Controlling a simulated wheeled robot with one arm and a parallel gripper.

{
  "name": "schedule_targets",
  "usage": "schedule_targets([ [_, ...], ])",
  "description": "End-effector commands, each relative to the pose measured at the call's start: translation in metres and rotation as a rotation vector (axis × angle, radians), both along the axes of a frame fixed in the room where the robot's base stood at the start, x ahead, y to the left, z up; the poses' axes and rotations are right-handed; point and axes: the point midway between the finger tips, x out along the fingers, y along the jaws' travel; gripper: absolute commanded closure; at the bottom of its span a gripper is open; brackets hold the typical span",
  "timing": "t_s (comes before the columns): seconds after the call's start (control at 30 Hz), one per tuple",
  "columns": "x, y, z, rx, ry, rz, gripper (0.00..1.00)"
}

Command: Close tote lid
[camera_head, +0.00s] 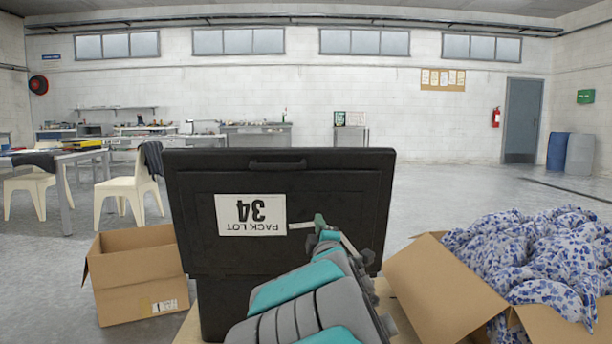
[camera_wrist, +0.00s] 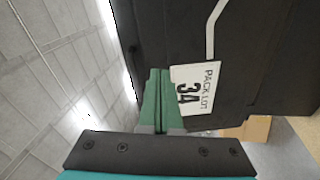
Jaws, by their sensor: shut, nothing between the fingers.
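The black tote lid (camera_head: 190,215) stands upright and open above the black tote body (camera_head: 212,312), facing me. It has a handle recess along its top edge and a white label (camera_head: 251,214) reading "PACK LOT 34" upside down. My gripper (camera_head: 320,219) is in front of the lid, right of the label. In the wrist view my gripper (camera_wrist: 158,72) shows its green fingers shut and empty, close to the label's edge on the lid (camera_wrist: 150,35). I cannot tell whether the fingertips touch the lid. My arm hides most of the tote body.
An open cardboard box (camera_head: 140,280) stands on the left. Another cardboard box (camera_head: 440,290) on the right overflows with blue-and-white patterned cloth (camera_head: 535,260). White chairs (camera_head: 125,182) and a table (camera_head: 65,156) stand further back left. The floor behind the lid is open towards the back right.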

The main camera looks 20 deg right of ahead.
Motion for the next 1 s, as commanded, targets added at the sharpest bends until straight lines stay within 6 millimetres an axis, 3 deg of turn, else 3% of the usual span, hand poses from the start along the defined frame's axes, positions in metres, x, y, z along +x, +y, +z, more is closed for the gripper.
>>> schedule_targets([
  [0.1,0.008,0.004,0.022,-0.152,-0.071,0.028,1.0],
  [0.3,0.013,0.012,0.039,-0.286,-0.139,0.055,1.0],
  [0.57,0.026,0.011,0.047,-0.304,-0.15,0.059,1.0],
  [1.0,0.082,0.0,0.072,-0.302,-0.154,0.06,1.0],
])
